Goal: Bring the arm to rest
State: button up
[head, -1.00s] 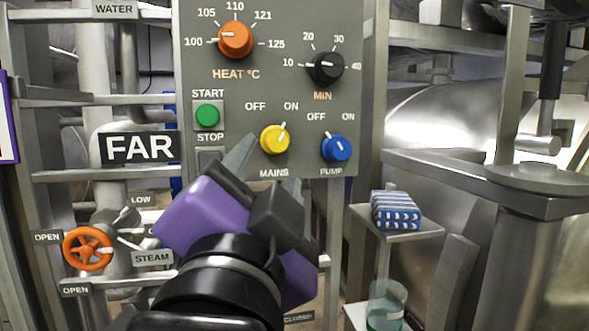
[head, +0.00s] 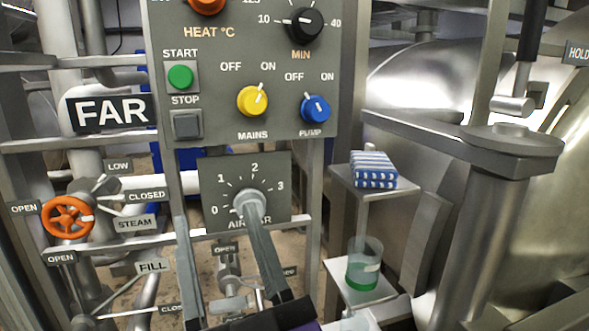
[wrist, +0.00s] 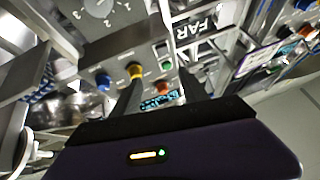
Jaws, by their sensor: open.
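My gripper (head: 216,212) is at the bottom of the head view, its two grey fingers apart and pointing up, with nothing between them. The right fingertip overlaps the knob of the AIR BAR dial (head: 228,190) in the picture; I cannot tell whether it touches. In the wrist view my gripper (wrist: 159,80) also shows its fingers spread, with the control panel (wrist: 118,62) beyond them. Most of my arm is out of the head view.
The control panel (head: 225,105) has a yellow MAINS knob (head: 252,101) and a blue PUMP knob (head: 315,109). An orange valve wheel (head: 68,217) is at left. A striped cloth (head: 373,169) and a beaker (head: 364,264) with green liquid stand on small shelves at right.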

jog(key=s+d+f+n+g+h+p, duration=0.1)
jog(key=s+d+f, duration=0.3)
jog(key=d+f, duration=0.4)
jog(key=s+d+f+n+g+h+p, duration=0.15)
jog(key=s+d+f, duration=0.3)
jog(key=f, duration=0.45)
jog(key=s+d+f+m+g+h+p, duration=0.1)
jog(key=s+d+f+m+g+h, duration=0.1)
jog(key=s+d+f, duration=0.4)
jog(key=s+d+f+m+g+h+p, duration=0.2)
jog(key=s+d+f+m+h, duration=0.3)
jog(key=s+d, duration=0.3)
jog(key=s+f+g+h, duration=0.1)
jog(key=s, duration=0.3)
jog(key=shift+s+d, duration=0.3)
